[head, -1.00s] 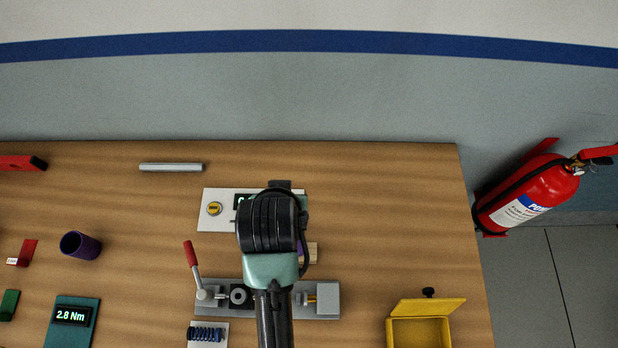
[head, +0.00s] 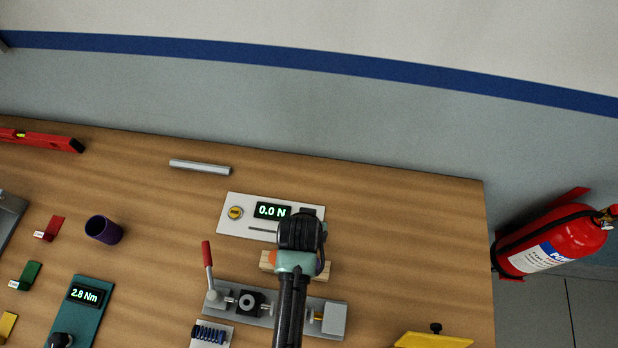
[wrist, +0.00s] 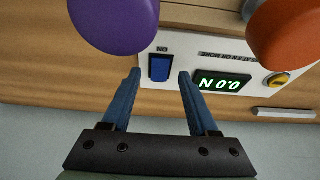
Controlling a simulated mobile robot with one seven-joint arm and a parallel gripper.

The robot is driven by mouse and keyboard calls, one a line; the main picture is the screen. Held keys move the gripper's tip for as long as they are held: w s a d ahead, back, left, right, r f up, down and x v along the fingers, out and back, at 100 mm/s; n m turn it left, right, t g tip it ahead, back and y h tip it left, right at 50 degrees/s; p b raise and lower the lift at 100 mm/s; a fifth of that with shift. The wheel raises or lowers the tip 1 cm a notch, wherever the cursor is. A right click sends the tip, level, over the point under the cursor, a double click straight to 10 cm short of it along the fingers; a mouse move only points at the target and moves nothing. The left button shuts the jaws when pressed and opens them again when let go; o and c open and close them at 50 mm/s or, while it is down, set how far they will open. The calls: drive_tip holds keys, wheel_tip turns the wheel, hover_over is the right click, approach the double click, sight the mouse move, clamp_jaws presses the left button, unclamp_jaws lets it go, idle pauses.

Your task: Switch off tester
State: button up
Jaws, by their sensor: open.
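The tester is a white panel (head: 229,224) on the wooden table, with a lit display (head: 271,211) reading 0.0 N and a yellow round knob (head: 236,213) at its left. In the wrist view the panel appears upside down, with the same display (wrist: 220,83) and a blue rocker switch (wrist: 160,65) marked ON. My gripper (wrist: 160,73) is open and empty. Its two blue fingers appear on either side of the switch in the picture; I cannot tell whether they touch the panel.
A purple round object (wrist: 115,18) and an orange one (wrist: 288,32) are close to my gripper. A clamp fixture (head: 265,308) with a red-handled lever (head: 207,254) lies in front. A grey rod (head: 200,167) lies behind. A fire extinguisher (head: 555,245) is at right.

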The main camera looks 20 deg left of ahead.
drive_tip(key=shift+w+f, duration=0.2)
drive_tip(key=shift+f, duration=0.25)
clamp_jaws()
